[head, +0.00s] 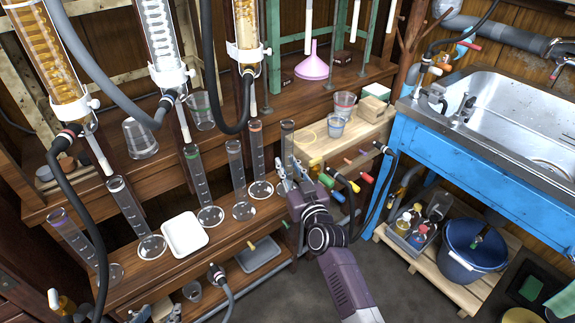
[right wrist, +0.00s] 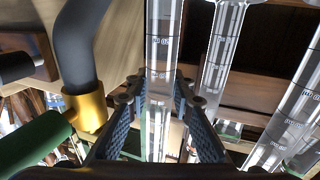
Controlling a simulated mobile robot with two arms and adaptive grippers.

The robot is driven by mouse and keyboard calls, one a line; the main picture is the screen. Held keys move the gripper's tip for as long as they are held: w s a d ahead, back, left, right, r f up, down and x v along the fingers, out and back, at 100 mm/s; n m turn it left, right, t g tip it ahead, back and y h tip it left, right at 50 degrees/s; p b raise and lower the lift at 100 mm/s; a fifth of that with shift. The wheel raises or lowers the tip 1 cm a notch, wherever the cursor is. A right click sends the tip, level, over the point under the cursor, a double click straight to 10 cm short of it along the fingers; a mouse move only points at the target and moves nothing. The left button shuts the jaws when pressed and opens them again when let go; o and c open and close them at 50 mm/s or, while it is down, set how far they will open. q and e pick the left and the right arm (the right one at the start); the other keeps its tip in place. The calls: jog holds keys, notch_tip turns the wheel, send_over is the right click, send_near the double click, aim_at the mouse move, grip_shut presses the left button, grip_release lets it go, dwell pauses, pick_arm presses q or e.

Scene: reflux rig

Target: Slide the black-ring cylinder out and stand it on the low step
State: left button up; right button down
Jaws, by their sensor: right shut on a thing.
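My right gripper (head: 293,186) is shut on a clear graduated cylinder (head: 287,146), which stands upright at the right end of the row. Its rim looks dark, but I cannot clearly make out a black ring. The right wrist view shows the cylinder (right wrist: 158,70) between the two fingers (right wrist: 158,108). Its foot is hidden by the gripper in the head view. The low wooden step (head: 205,254) carries several other cylinders. My left gripper is not in view.
An orange-ring cylinder (head: 256,150) and a grey-topped one (head: 236,165) stand close on the left. A green-ring cylinder (head: 196,175) and a white tray (head: 185,234) are farther left. Coloured valve handles and hoses (head: 352,186) lie close on the right.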

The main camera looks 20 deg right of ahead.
jog(key=shift+f, duration=0.1)
jog(key=c, duration=1.6)
grip_release()
jog(key=s, duration=1.2)
jog(key=shift+d, duration=0.25)
jog(key=o, duration=0.4)
